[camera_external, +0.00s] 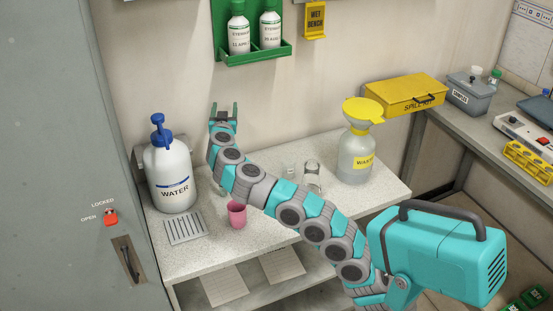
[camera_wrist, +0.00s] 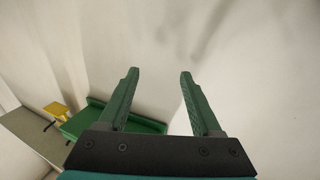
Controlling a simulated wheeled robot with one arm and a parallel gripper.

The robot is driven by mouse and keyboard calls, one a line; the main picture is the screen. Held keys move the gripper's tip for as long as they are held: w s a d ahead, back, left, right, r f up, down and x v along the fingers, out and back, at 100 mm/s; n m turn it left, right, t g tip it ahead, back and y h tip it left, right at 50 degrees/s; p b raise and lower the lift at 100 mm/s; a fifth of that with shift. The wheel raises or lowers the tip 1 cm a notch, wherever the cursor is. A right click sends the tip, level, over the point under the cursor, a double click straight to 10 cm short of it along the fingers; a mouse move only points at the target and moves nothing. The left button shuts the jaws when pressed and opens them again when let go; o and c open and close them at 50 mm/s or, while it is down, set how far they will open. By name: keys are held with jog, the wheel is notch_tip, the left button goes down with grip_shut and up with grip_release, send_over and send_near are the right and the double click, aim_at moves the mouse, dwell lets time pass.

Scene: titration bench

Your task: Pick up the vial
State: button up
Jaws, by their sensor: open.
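My gripper (camera_external: 224,108) is raised above the bench near the wall, fingers pointing up. In the wrist view its two green fingers (camera_wrist: 159,76) are apart, with only bare wall between them. No thing is clearly recognisable as the vial. Two small clear glass vessels stand on the bench to the right of my arm: a smaller one (camera_external: 289,167) and a larger one (camera_external: 312,180). Either could be the vial; I cannot tell. My gripper is well above and left of both. My arm crosses in front of part of the bench and may hide things there.
A water jug (camera_external: 169,178) and a drain grid (camera_external: 187,228) are at the bench's left. A pink cup (camera_external: 237,216) stands below my arm. A waste bottle with yellow funnel (camera_external: 355,157) stands right. A green bottle rack (camera_external: 252,55) hangs on the wall near my gripper.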

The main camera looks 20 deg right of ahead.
jog(key=s+a+f+m+g+h, duration=0.1)
jog(key=s+a+f+g, duration=0.1)
jog(key=s+f, duration=0.3)
jog(key=s+a+f+m+g+h, duration=0.1)
jog(key=s+a+f+m+g, duration=0.1)
jog(key=s+a+f, duration=0.3)
jog(key=s+a+f+m+g+h+b, duration=0.1)
jog(key=s+a+f+g, duration=0.2)
jog(key=s+f, duration=0.3)
jog(key=shift+a+f, duration=0.7)
jog(key=shift+f, duration=0.15)
jog(key=shift+s+f+m, duration=0.3)
jog(key=shift+b+x, duration=0.4)
jog(key=shift+x, duration=0.75)
jog(key=shift+w+x, duration=0.25)
jog(key=shift+x, duration=1.65)
jog(key=shift+w+d+f, duration=0.15)
jog(key=shift+w+d, duration=0.25)
jog(key=shift+d, duration=0.05)
grip_shut()
